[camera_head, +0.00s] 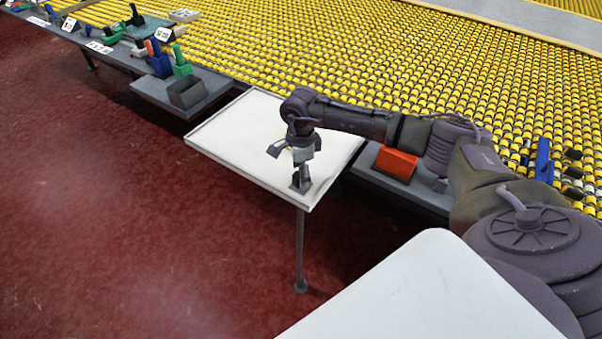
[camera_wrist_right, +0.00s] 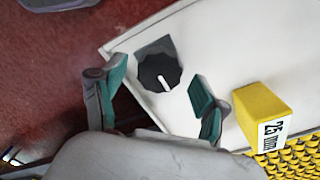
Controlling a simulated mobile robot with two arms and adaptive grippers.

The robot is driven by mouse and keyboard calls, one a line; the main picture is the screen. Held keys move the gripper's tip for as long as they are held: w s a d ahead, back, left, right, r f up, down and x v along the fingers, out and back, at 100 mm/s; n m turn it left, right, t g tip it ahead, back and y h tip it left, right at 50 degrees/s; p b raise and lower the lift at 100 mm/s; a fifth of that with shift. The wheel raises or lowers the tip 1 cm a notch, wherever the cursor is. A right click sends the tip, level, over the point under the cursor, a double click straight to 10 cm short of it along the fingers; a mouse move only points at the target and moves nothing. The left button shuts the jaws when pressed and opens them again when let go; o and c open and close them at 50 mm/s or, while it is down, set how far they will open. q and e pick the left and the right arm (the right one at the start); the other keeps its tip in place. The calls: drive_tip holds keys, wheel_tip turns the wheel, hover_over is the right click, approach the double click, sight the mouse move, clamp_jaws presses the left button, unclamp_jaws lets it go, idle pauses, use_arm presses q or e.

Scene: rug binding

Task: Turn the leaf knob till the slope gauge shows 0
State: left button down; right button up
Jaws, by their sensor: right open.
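The leaf knob (camera_wrist_right: 160,72) is a round black knob with a white pointer line, on a small grey plate near a corner of the white table leaf (camera_wrist_right: 185,30). The slope gauge (camera_wrist_right: 262,115) is a yellow box with a white display on its side; it seems to read 25 mm/m. My right gripper (camera_wrist_right: 158,80) is open, its teal-padded fingers on either side of the knob in the wrist view. I cannot tell whether they touch it. In the head view the right gripper hangs over the near corner of the leaf (camera_head: 235,125). My left gripper is out of view.
An orange-red box (camera_head: 396,162) sits on a grey shelf right of the leaf. A dark open bin (camera_head: 186,93) and several coloured tools stand on the bench at left. Yellow rollers (camera_head: 400,60) fill the back. The red floor is clear.

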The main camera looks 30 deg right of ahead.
drive_tip(key=shift+f, duration=0.85)
drive_tip(key=c, duration=1.2)
drive_tip(key=shift+o, duration=0.2)
drive_tip(key=shift+m, duration=0.3)
